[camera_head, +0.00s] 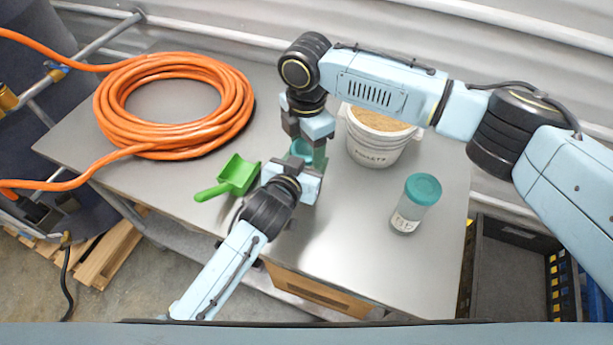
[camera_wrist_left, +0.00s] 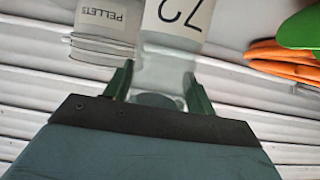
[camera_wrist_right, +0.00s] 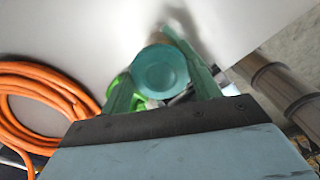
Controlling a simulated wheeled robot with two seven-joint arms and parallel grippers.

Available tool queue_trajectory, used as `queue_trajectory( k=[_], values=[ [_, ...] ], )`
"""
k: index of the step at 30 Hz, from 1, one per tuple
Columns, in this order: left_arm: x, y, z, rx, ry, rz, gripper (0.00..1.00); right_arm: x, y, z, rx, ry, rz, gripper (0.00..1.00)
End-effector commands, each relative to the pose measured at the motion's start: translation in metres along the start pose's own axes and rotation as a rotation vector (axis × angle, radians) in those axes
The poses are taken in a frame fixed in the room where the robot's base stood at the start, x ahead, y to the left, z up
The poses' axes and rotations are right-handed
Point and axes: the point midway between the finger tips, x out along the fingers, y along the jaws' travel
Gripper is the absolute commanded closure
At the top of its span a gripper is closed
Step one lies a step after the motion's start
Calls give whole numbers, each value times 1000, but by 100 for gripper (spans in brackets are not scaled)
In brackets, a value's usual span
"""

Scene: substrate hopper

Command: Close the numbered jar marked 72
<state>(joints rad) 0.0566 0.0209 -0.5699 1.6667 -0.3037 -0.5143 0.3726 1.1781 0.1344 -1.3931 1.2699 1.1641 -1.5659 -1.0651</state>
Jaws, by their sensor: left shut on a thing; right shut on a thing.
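The jar marked 72 (camera_wrist_left: 170,60) is a clear jar with a white label, seen in the left wrist view. My right gripper (camera_head: 312,150) comes from above and is shut on a round teal lid (camera_wrist_right: 160,72). The lid (camera_head: 300,148) shows only partly in the head view, directly above my left gripper. The grippers hide most of the jar, and I cannot tell whether the lid touches its rim.
Another jar with a teal lid (camera_head: 415,203) stands at the table's right. A white pellet bucket (camera_head: 375,150) stands behind it. A green scoop (camera_head: 232,178) lies left of my grippers. A coiled orange hose (camera_head: 235,105) fills the left. The front right table is clear.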

Motion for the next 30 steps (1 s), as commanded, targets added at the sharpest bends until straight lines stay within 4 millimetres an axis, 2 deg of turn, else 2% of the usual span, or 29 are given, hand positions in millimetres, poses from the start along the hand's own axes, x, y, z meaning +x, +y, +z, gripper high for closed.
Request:
queue_trajectory(
  k=[3,11,12,17,25,30],
  values=[
    [0,0,0,0,-1,0,100,0,0,0,82,0,-1,65],
    [0,0,0,0,-1,-1,100,0,0,0,92,-1,-1,65],
    [0,0,0,0,-1,-1,100,0,0,0,91,-1,-1,36],
    [0,0,0,-1,-1,-1,100,0,0,0,90,-1,-1,16],
    [0,-1,0,-1,-1,-2,100,0,-1,0,89,0,-5,16],
    [0,-1,0,-1,-1,-2,100,-16,0,0,89,1,-2,16]
  ],
)
